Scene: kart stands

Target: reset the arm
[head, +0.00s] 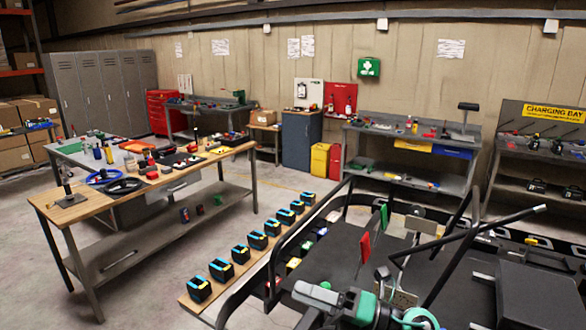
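What seems to be my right gripper (318,296) is at the bottom edge, right of centre, in the head view. It is a dark and grey shape with green parts beside it, cut off by the frame. Its fingers cannot be made out clearly, so I cannot tell whether it is open or holds anything. It is in front of a dark kart-like frame (330,262); whether they touch is unclear. My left gripper does not show.
A low plank (206,308) carries a row of black-and-blue boxes (241,254). Dark bars (470,236) cross at the right. Shelves (390,158) line the back wall. Floor between bench and plank is clear.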

